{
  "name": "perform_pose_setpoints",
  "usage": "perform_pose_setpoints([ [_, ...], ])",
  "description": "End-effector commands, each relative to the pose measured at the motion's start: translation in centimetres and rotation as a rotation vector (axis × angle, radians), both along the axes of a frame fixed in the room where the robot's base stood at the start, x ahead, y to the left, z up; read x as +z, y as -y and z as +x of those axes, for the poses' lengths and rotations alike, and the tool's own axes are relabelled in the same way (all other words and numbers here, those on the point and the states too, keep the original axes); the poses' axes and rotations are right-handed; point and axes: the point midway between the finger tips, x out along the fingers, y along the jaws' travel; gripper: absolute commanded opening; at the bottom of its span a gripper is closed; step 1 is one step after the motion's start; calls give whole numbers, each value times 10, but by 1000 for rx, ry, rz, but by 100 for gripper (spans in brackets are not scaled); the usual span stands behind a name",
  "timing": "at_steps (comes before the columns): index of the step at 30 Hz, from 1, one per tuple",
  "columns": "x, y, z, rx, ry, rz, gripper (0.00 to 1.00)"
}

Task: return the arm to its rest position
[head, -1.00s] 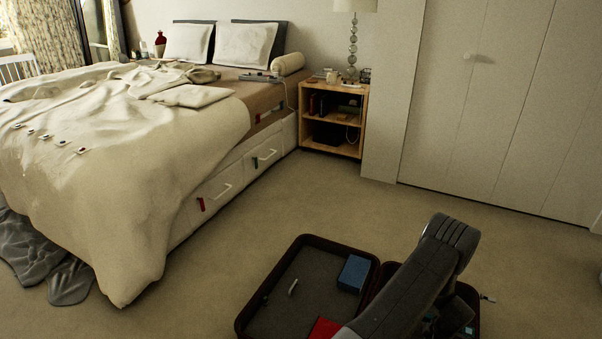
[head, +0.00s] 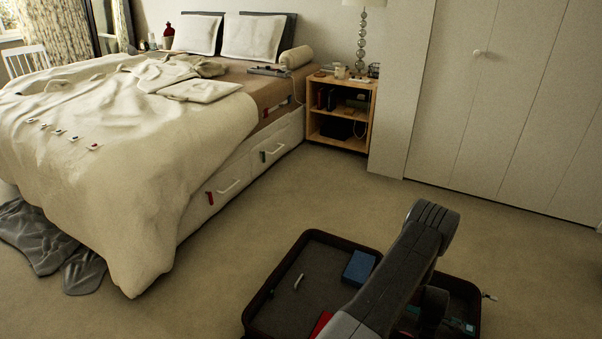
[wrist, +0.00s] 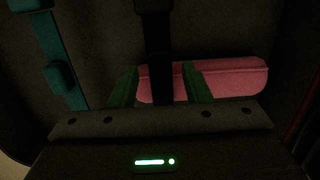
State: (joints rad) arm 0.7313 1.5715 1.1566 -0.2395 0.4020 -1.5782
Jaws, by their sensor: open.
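My gripper (wrist: 160,84) shows in the wrist view with its two green-tinted fingers apart and nothing held between them. A pink, rounded, flat object (wrist: 232,78) lies beyond the fingers, partly hidden by them; I cannot tell how far away it is. In the head view my arm reaches over the open suitcase (head: 258,297), bends at a high elbow and drops towards the suitcase's right half. The gripper itself is hidden there.
The suitcase holds a blue box (head: 358,268) and a red item (head: 320,324). A teal strap (wrist: 62,62) shows in the wrist view. The bed (head: 130,170) is at left, a nightstand (head: 343,113) behind. Carpet is clear between suitcase and closet doors (head: 495,100).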

Motion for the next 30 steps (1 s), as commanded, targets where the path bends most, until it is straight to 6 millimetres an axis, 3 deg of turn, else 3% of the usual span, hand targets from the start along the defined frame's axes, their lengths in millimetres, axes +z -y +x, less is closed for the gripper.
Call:
perform_pose_setpoints([
  [30, 41, -15, 8, 3, -112, -200, 44],
])
